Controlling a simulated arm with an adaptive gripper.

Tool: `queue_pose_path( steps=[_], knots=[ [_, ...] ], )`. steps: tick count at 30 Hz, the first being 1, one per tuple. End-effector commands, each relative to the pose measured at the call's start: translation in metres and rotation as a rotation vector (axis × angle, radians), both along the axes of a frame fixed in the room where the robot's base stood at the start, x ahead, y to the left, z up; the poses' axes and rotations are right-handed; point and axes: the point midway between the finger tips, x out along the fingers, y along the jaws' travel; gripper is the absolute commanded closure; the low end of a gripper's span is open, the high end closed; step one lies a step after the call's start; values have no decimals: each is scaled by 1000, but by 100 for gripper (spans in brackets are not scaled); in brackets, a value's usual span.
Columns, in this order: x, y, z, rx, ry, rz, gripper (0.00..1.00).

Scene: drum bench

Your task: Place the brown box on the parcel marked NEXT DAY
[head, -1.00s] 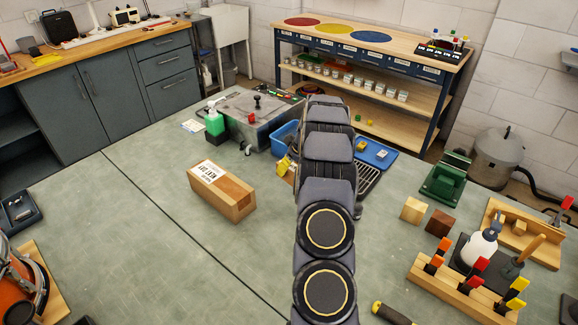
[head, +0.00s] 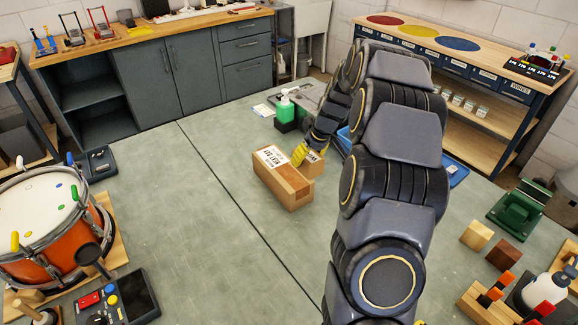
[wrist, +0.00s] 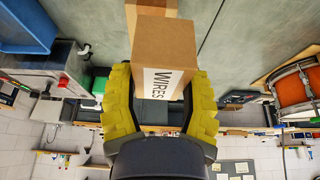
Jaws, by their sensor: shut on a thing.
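The parcel (head: 290,186) with a white NEXT DAY label lies on the bench in the head view. My gripper (wrist: 160,98) has yellow fingers and is shut on the brown box (wrist: 165,50), which carries a white WIRES label. In the head view the gripper (head: 300,154) and the brown box (head: 314,165) are at the parcel's far right side, close to it. The box partly shows behind the parcel and the fingers hide some of it. I cannot tell whether the box touches the parcel or the bench.
A blue tray (head: 455,175) is right of my arm. An orange drum (head: 45,225) and a black control box (head: 120,300) stand on the left. The bench between drum and parcel is clear.

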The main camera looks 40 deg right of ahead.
Motion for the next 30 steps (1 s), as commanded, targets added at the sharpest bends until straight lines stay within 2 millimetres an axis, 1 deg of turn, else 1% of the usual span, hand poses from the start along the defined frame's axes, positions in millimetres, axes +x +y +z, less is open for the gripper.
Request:
queue_pose_path(
  steps=[1, 3, 6, 8, 11, 18, 23, 25, 30],
  knots=[
    [8, 14, 10, -5, -5, 16, 84],
    [15, 29, 18, -5, -5, 26, 84],
    [20, 42, 24, -4, -3, 34, 84],
    [25, 44, 24, -4, -2, 34, 84],
    [36, 39, 19, -4, 0, 34, 84],
    [73, 18, -1, -4, 0, 34, 84],
    [95, 6, -11, -4, -1, 34, 84],
    [103, 1, -19, -3, 0, 33, 84],
    [122, -9, -45, -4, 0, 35, 84]
  ],
)
